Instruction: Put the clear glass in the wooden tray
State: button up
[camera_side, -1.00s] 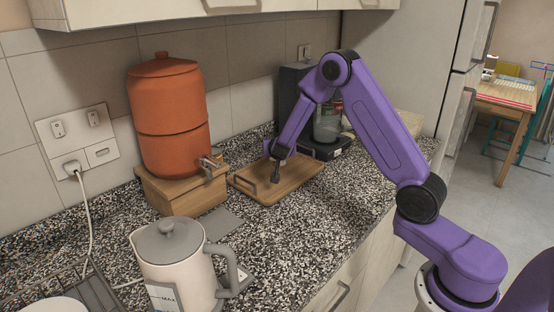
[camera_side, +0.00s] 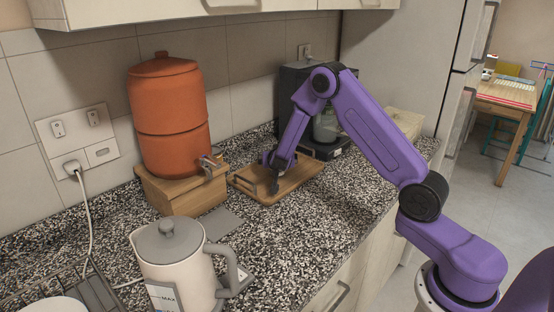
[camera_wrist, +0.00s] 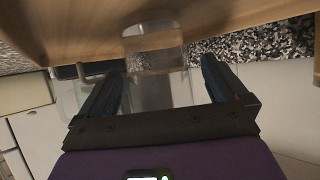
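The wooden tray (camera_side: 297,183) lies on the speckled counter in the side view. Its wood also fills the top of the wrist view (camera_wrist: 60,25). My gripper (camera_side: 274,188) is down at the tray's left part, pointing downward. In the wrist view its two dark fingers (camera_wrist: 162,62) stand apart. The clear glass (camera_wrist: 153,50) shows between and just beyond the fingertips, seen against the tray's wood. A narrow gap shows between it and the right finger. Contact on the left is hard to judge. I cannot make out the glass in the side view.
An orange dispenser (camera_side: 170,115) on a wooden stand (camera_side: 183,190) is left of the tray, its tap toward the tray. A black coffee machine (camera_side: 300,95) with a glass jug stands behind. A kettle (camera_side: 178,265) is in front.

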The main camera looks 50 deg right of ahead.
jog(key=shift+r, duration=0.15)
jog(key=v, duration=1.2)
jog(key=s+a+r+n+t+y, duration=0.1)
jog(key=a+n+y, duration=0.2)
jog(key=a+y, duration=0.35)
jog(key=s+a+r+n+y, duration=0.1)
jog(key=s+a+n+y, duration=0.2)
jog(key=a, duration=0.7)
jog(key=s+a+n+g+y, duration=0.4)
jog(key=s+a+n, duration=0.25)
jog(key=s, duration=0.25)
jog(key=s+r+n+g, duration=0.1)
jog(key=s+n+g, duration=0.3)
jog(key=s, duration=0.9)
jog(key=s+d+r+n+g+h, duration=0.1)
jog(key=s+d+n+h, duration=0.3)
jog(key=s+d, duration=0.5)
jog(key=shift+s+r+n, duration=0.2)
jog(key=shift+s+n, duration=0.35)
jog(key=shift+s, duration=0.55)
